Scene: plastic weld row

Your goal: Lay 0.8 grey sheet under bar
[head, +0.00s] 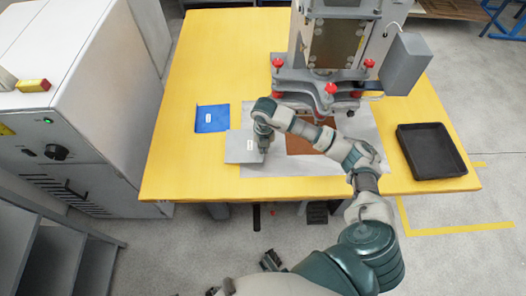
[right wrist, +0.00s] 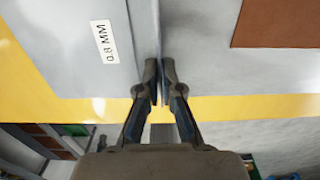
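The grey sheet (head: 241,148), with a white label, lies at the front left of the table's work area, partly over a pale mat. In the right wrist view the sheet (right wrist: 60,50) shows its label, "0.8 MM". My right gripper (head: 264,147) is at the sheet's right edge. In the right wrist view its two fingertips (right wrist: 160,72) are close together with the sheet's edge between them. The welding machine (head: 335,75), with red knobs, stands at the back; its bar is hard to make out. A dark gripper-like part at the bottom (head: 271,260) seems to be my left gripper; its fingers are unclear.
A brown sheet (head: 308,141) lies on the pale mat (head: 345,165) in front of the machine, partly behind my right arm. A blue labelled sheet (head: 212,118) lies at the left. A black empty tray (head: 432,152) is at the right. The yellow table (head: 195,60) is clear at back left.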

